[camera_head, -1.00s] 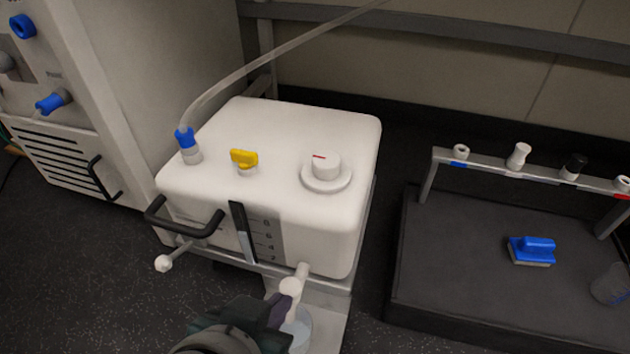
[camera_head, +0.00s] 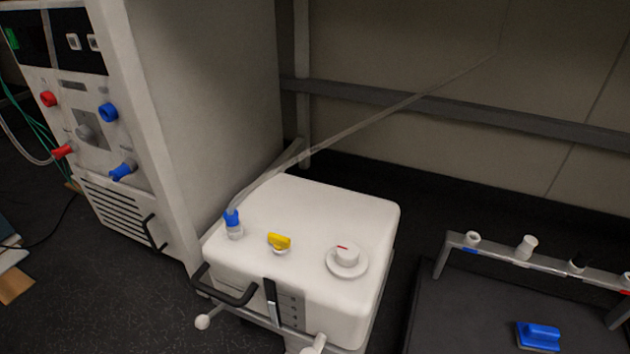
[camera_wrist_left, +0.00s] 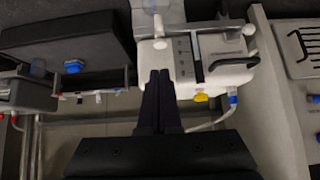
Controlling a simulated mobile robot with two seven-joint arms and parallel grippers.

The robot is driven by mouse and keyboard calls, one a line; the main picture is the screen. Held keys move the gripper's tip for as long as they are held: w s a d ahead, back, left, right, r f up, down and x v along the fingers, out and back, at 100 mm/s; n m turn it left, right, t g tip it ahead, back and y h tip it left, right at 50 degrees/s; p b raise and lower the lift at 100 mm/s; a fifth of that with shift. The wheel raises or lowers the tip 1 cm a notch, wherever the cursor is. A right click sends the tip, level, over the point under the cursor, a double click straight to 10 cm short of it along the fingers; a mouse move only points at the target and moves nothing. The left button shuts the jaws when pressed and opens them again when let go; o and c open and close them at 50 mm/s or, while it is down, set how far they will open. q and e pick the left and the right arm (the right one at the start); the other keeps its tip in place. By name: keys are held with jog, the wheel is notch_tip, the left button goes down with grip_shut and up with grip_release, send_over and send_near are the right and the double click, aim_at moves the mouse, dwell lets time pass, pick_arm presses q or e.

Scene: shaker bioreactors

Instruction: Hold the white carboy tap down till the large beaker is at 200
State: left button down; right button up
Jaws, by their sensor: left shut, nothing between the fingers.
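The white carboy (camera_head: 320,215) stands on a stand, with a dark level strip (camera_head: 290,308) on its front. Its white tap (camera_head: 318,345) is cut off by the lower edge of the head view. In the left wrist view the white tap (camera_wrist_left: 158,28) shows beyond my left gripper (camera_wrist_left: 160,72), which is shut and empty. Its fingertips lie over the carboy's edge in that picture; whether they touch anything cannot be told. The large beaker is out of the head view, and its level cannot be read. My right gripper is not in view.
A yellow knob (camera_head: 279,242), a white dial (camera_head: 347,260) and a hose fitting (camera_head: 232,222) stand on the carboy top. A black handle (camera_head: 225,293) juts forward.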

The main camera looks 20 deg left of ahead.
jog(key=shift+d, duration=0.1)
pick_arm(q)
jog(key=shift+w+a+r, duration=0.2)
jog(key=shift+w+r, duration=0.8)
jog(key=shift+w, duration=0.05)
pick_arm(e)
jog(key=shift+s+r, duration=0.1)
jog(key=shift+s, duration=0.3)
pick_arm(q)
jog(key=shift+d, duration=0.1)
jog(key=b, duration=0.7)
send_over(310, 352)
jog(key=s, duration=0.3)
notch_tip(310, 352, down, 7)
jog(key=f+b, duration=0.1)
jog(key=f, duration=0.1)
jog(key=b, duration=0.1)
jog(key=shift+w+f+b, duration=0.25)
jog(key=shift+f+b, duration=0.1)
jog(key=shift+f, duration=0.05)
jog(key=shift+s+f+b, duration=0.2)
jog(key=shift+f+b, duration=0.35)
jog(key=shift+f, duration=0.1)
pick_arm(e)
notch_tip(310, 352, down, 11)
